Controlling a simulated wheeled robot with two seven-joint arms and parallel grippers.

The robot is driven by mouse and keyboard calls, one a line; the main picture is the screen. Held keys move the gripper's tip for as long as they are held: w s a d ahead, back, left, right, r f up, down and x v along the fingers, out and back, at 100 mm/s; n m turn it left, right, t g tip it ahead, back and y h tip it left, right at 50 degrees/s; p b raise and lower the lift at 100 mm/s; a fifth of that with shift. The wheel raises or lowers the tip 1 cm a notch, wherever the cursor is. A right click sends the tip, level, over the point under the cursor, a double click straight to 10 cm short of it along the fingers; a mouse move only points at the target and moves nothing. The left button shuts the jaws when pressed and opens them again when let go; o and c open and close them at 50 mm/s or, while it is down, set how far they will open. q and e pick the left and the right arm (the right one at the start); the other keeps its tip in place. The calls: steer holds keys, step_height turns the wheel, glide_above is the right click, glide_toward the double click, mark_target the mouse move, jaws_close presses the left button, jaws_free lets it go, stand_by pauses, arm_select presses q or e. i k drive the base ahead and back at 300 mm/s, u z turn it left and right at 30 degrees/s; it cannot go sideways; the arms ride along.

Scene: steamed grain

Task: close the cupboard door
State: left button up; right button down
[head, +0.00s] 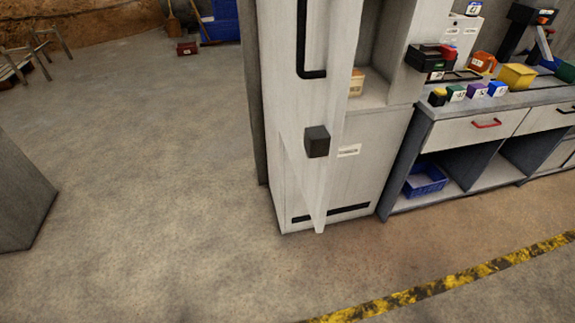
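The cupboard (377,160) is a tall, pale grey cabinet in the upper middle of the head view. Its door (285,110) stands open, swung out toward me, with a long black handle (312,74) on its face. A dark, box-shaped block (317,141) shows against the door near its free edge; I cannot tell what it is. To the right of the door, the open inside shows a shelf with a small yellowish box (357,82). The cupboard's top is out of frame. Neither of my grippers is in view.
A workbench (470,125) with drawers, several small coloured boxes and a blue bin (425,181) below stands right of the cupboard. A yellow-black floor stripe (445,284) crosses the lower right. A grey block (20,200) stands at the left edge. The floor in front is clear.

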mark_target(315, 41)
steer(key=u, duration=1.85)
steer(key=i, duration=3)
steer(key=z, duration=3.75)
